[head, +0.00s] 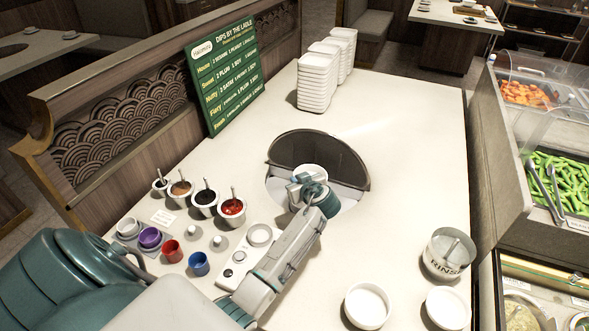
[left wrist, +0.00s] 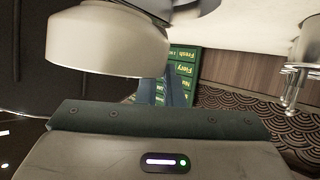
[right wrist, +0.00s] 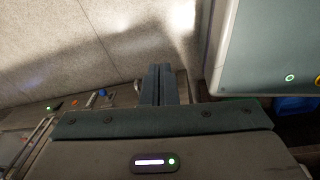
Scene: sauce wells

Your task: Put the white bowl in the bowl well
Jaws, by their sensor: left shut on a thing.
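A white bowl (head: 311,170) is in the grip of my left gripper (head: 302,184), above the round fixture with a dark curved wall in the middle of the table. In the left wrist view the pale bowl (left wrist: 108,45) fills the upper left, close to the fingers. A round ring (head: 260,235) sits in a white panel (head: 236,262) nearer my arm; I cannot tell for sure whether it is the bowl well. My right gripper (right wrist: 158,85) shows its fingers together and empty in the right wrist view. It is out of the head view.
Several sauce pots with ladles (head: 205,202) and small coloured cups (head: 199,263) stand left. Two more white bowls (head: 367,306) (head: 447,308) and a rinse pot (head: 447,262) stand front right. White stacked dishes (head: 317,85) and a green sign (head: 222,80) are at the back.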

